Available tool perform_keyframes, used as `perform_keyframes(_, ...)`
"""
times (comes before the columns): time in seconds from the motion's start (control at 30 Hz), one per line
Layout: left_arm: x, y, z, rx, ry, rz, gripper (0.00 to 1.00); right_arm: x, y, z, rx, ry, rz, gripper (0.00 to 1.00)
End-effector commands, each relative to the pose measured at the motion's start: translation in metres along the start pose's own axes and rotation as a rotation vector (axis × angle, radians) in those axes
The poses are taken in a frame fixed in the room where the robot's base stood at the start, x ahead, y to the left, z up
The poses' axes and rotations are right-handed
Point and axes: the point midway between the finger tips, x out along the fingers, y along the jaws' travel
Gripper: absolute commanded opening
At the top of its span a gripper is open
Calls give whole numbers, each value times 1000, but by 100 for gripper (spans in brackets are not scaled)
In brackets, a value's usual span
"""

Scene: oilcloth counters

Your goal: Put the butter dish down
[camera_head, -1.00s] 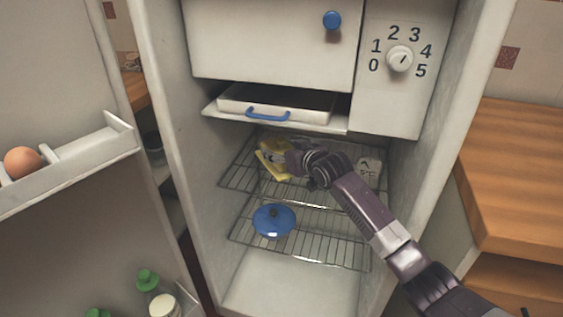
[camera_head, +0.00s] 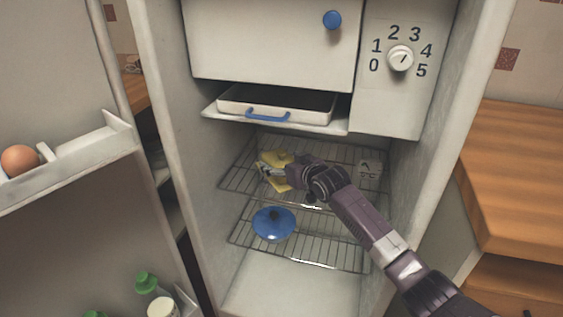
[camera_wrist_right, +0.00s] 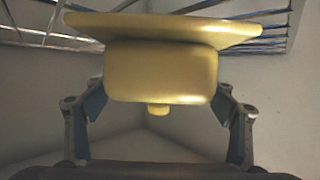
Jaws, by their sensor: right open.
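The yellow butter dish (camera_head: 276,157) is at the upper wire shelf (camera_head: 232,178) inside the fridge, toward its left side. My right gripper (camera_head: 281,171) is at the dish and hides part of it. In the right wrist view the butter dish (camera_wrist_right: 162,70) shows with its wide rim at the top of the picture and its small knob at the bottom. The open fingers of my right gripper (camera_wrist_right: 160,105) stand on both sides of it, with gaps beside its lower part. The wire shelf is by the rim there. My left gripper is not in view.
A blue lidded pot (camera_head: 274,224) stands on the lower shelf. A white tray (camera_head: 275,103) with a blue handle is above. The open door holds an egg (camera_head: 20,159) and bottles (camera_head: 147,282).

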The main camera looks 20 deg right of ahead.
Motion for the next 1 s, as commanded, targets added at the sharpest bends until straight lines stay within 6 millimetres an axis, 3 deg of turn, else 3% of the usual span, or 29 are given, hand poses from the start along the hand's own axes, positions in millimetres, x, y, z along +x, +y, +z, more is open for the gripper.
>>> perform_keyframes(0.27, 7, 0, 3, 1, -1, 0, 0, -14, 0, -1, 0, 2, 0, 78)
perform_keyframes(0.7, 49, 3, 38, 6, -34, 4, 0, -92, 0, -1, -2, 0, 0, 78)
perform_keyframes(1.0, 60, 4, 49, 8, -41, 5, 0, -119, 0, 0, -1, 0, 0, 78)
